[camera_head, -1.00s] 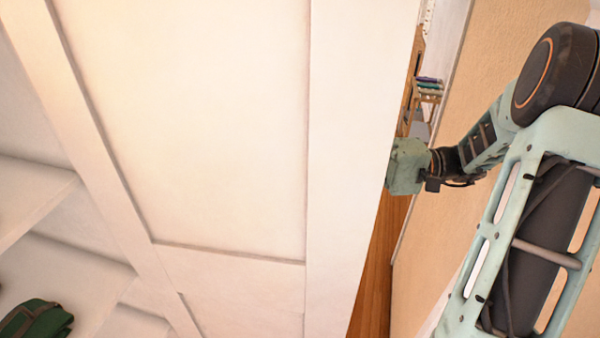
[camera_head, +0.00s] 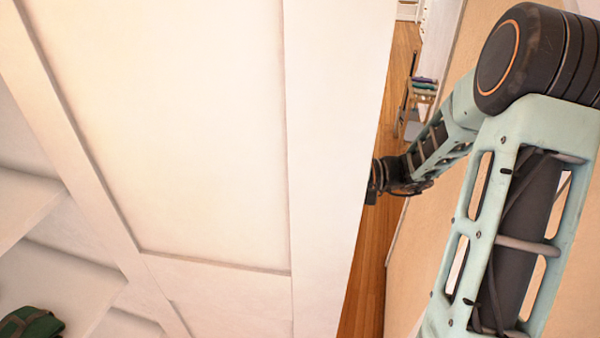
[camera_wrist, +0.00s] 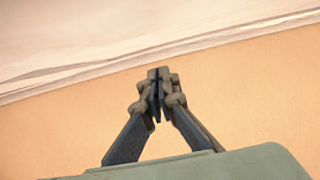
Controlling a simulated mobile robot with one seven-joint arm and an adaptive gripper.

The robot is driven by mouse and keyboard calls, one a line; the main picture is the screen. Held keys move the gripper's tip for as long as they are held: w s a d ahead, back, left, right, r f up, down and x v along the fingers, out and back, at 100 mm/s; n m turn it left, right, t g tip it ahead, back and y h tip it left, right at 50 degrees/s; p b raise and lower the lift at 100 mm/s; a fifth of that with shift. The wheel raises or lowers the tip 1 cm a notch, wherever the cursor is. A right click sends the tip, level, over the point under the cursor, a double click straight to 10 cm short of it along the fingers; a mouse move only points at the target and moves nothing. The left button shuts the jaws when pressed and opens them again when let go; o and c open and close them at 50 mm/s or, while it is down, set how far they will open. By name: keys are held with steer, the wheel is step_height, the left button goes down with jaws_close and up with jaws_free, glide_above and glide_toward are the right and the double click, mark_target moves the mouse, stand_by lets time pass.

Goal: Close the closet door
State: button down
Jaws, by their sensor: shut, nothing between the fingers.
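The closet door (camera_head: 340,150) is a large white panelled door standing open, filling the middle of the head view. Its free edge runs down the right side, and white closet shelves (camera_head: 60,270) show past its left side. My arm reaches behind that free edge, so the door hides my gripper in the head view. In the wrist view my gripper (camera_wrist: 158,78) is shut and empty, its fingertips together in front of a plain tan surface (camera_wrist: 240,90). I cannot tell whether the fingers touch anything.
A dark green item (camera_head: 32,324) lies on a lower closet shelf. A tan wall (camera_head: 440,215) stands at the right, close to my arm. Beyond the door edge are a wooden floor (camera_head: 370,270) and a chair (camera_head: 412,115) with coloured items on it.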

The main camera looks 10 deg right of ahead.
mark_target(268, 197)
steer(key=s, duration=0.3)
steer(key=shift+s+a+p, duration=0.15)
steer(key=shift+a+p, duration=0.05)
steer(key=shift+p, duration=0.1)
steer(key=shift+s, duration=0.15)
steer(key=shift+s+a, duration=0.1)
